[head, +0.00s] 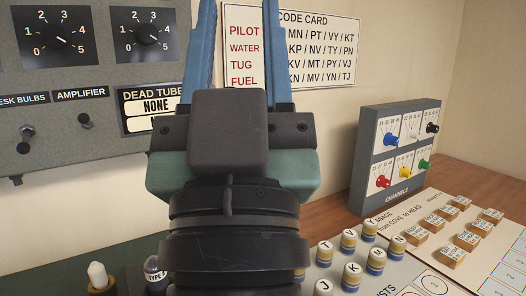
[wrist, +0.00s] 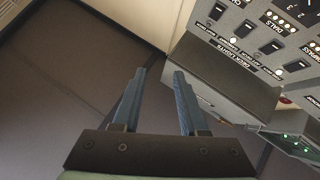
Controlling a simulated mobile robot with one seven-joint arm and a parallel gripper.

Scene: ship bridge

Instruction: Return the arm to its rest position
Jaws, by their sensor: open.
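My gripper (head: 236,50) rises large in the middle of the head view, with its two blue fingers pointing up and spread apart. The finger tips are cut off by the top edge there. In the wrist view my gripper (wrist: 160,75) is open, with nothing between its fingers. Beyond the fingers, that view shows a dark flat surface and a grey switch panel. My gripper hides part of the wall and the desk in the head view.
A grey dial panel (head: 75,140) is at the left, and a code card (head: 320,45) hangs behind. A channels box (head: 392,155) stands at the right. Several lettered pegs (head: 350,240) and wooden blocks (head: 467,238) stand on the desk. The switch panel (wrist: 235,85) is upper right in the wrist view.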

